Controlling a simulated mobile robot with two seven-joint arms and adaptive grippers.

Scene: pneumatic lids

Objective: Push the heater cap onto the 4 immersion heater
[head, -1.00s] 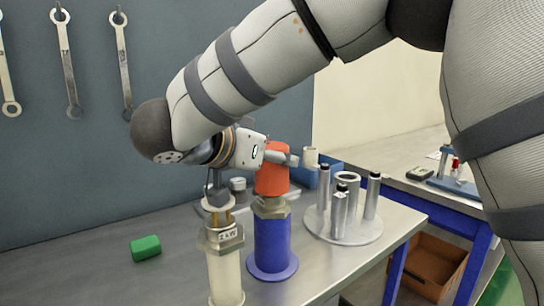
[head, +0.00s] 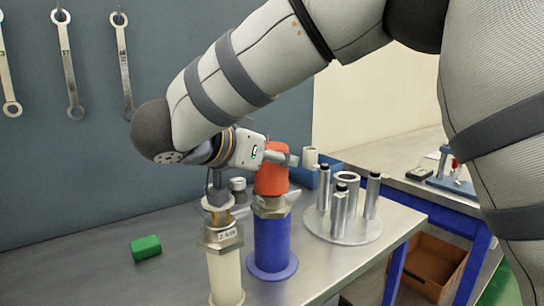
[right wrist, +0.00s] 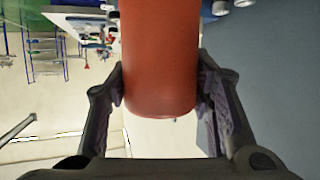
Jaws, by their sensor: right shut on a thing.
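The orange-red heater cap (head: 271,178) is upright at the top of the blue heater (head: 271,243), over its brass-coloured hex fitting (head: 271,206). Whether it is fully seated cannot be told. My right gripper (head: 280,158) is shut on the cap near its upper part. In the right wrist view the cap (right wrist: 160,60) sits between the two fingers. A cream heater (head: 226,277) with a hex fitting and a label stands just left, its terminals bare on top; the label is unclear. My left gripper is not in view.
A green cylinder (head: 146,248) lies on the metal bench (head: 180,275) at the left. A round stand (head: 343,232) with several metal posts is right of the blue heater. Wrenches (head: 67,65) hang on the wall. A brown box (head: 432,270) is below at right.

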